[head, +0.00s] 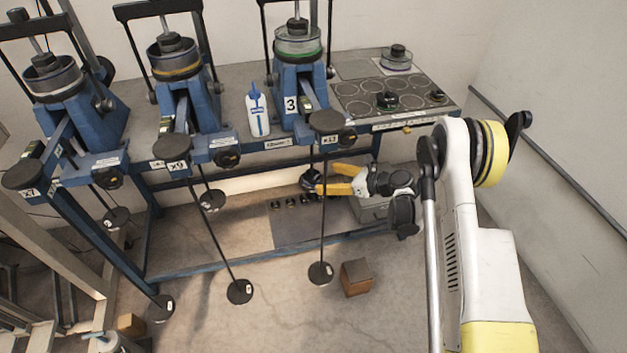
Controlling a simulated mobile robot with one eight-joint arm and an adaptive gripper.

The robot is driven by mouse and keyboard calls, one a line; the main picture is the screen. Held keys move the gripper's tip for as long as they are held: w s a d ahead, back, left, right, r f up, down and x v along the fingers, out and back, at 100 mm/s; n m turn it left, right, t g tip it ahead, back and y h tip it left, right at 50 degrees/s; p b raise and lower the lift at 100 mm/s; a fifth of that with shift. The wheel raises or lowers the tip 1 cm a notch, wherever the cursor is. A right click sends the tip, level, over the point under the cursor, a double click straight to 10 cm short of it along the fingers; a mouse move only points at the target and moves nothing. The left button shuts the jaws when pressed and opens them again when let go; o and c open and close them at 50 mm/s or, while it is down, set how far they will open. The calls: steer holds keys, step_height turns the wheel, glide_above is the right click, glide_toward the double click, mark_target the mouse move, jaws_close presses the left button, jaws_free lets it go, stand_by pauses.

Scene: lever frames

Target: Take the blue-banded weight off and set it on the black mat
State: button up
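My gripper (318,179), with yellow fingers, reaches left from the arm at the right, in front of the third lever frame. Its fingers lie on either side of a dark round weight with a bluish edge (311,180), seemingly the blue-banded weight; it is clear of the floor and of the hanger plate. The thin hanger rod (322,225) of frame 3 runs down close by to a black plate (320,273), which looks bare. A dark flat mat-like panel (300,232) lies low behind the rod; I cannot tell whether it is the black mat.
Three blue lever frames stand on the bench, with more hanger rods and plates at the left (239,291). A blue-capped bottle (257,112) and a ringed board (365,107) are on the bench. Several small dark weights (290,203) line the low panel. A brown block (356,278) sits on the floor.

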mark_target(313, 175)
steer(key=b+x, duration=0.3)
steer(key=x, duration=0.4)
steer(key=shift+w+d, duration=0.15)
steer(key=shift+w, duration=0.05)
steer(key=shift+r, duration=0.1)
steer(key=c, duration=1.5)
